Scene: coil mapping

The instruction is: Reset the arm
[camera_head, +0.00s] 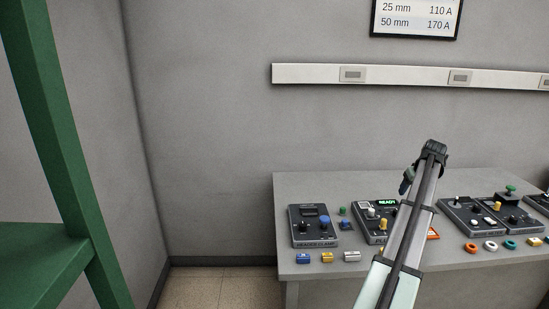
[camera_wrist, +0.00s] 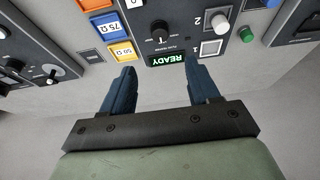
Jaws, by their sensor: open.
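My gripper (camera_wrist: 158,82) is open and empty in the wrist view, with its two dark blue fingers apart. Between and beyond the fingers is a dark tester panel with a lit green READY display (camera_wrist: 167,60), seen upside down. In the head view my arm reaches up over the table (camera_head: 300,272), and its links hide part of the same panel (camera_head: 367,226). The fingers show nothing held between them.
A panel with a blue knob (camera_head: 313,227) stands left on the table, and other panels (camera_head: 462,218) stand right. Small blue, yellow and white blocks (camera_head: 327,257) and several coloured rings (camera_head: 491,246) lie along the front. A green frame (camera_head: 60,140) stands far left. A wall rail (camera_head: 310,74) runs behind.

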